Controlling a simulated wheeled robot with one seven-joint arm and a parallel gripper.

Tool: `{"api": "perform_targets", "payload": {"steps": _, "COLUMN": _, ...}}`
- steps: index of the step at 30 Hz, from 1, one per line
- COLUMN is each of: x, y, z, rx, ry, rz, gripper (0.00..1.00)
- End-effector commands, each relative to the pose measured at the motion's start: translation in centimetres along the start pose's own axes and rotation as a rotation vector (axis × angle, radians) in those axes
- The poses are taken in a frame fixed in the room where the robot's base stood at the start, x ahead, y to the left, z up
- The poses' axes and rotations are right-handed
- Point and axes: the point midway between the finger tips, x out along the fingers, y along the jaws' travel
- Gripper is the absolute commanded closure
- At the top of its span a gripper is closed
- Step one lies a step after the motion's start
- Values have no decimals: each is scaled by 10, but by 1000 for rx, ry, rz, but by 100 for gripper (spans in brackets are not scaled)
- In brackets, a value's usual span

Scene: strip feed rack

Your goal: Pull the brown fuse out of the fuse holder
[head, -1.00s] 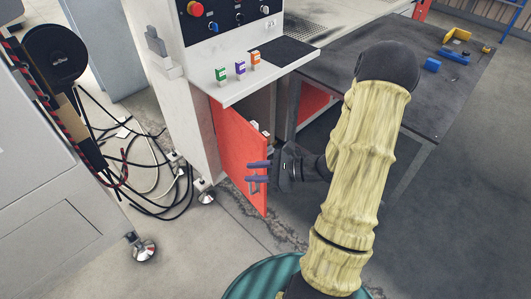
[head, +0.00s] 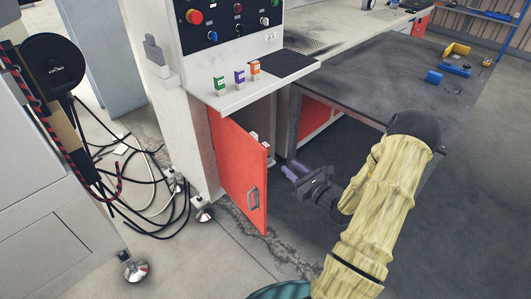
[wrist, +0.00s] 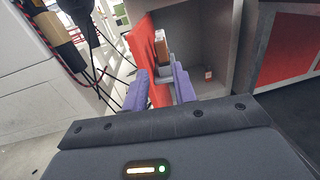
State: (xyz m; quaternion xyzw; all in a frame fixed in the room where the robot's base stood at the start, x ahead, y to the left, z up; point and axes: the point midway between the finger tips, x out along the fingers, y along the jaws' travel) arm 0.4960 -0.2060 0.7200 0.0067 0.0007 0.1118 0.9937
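A brown block with a pale top (wrist: 161,48) shows in the wrist view behind the red door's edge; it may be the brown fuse, but its holder is not clear. In the head view, small pale parts (head: 254,135) show at the cabinet opening, and no brown fuse can be made out. The red door (head: 238,170) stands ajar with a grey handle (head: 253,198). My gripper (head: 290,170) is right of the door, apart from it. Its purple fingers (wrist: 160,85) are spread and hold nothing.
Green (head: 219,84), purple (head: 240,76) and orange (head: 254,68) labelled blocks stand on the white shelf (head: 265,84) above the door. A dark table (head: 385,75) is at the right. Cables (head: 150,185) lie on the floor at left. A small white box (wrist: 208,74) sits inside the cabinet.

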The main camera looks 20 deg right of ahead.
Motion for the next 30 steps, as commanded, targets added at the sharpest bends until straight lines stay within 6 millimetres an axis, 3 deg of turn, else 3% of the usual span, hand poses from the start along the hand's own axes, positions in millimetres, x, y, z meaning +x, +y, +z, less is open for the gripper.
{"api": "perform_targets", "payload": {"steps": 13, "x": 78, "y": 0, "z": -1, "rx": -2, "ry": -1, "rz": 2, "gripper": 73}}
{"api": "perform_targets", "payload": {"steps": 26, "x": 86, "y": 0, "z": 0, "rx": 0, "ry": 0, "rz": 1, "gripper": 73}}
{"api": "perform_targets", "payload": {"steps": 30, "x": 98, "y": 0, "z": -1, "rx": -2, "ry": 0, "rz": 2, "gripper": 73}}
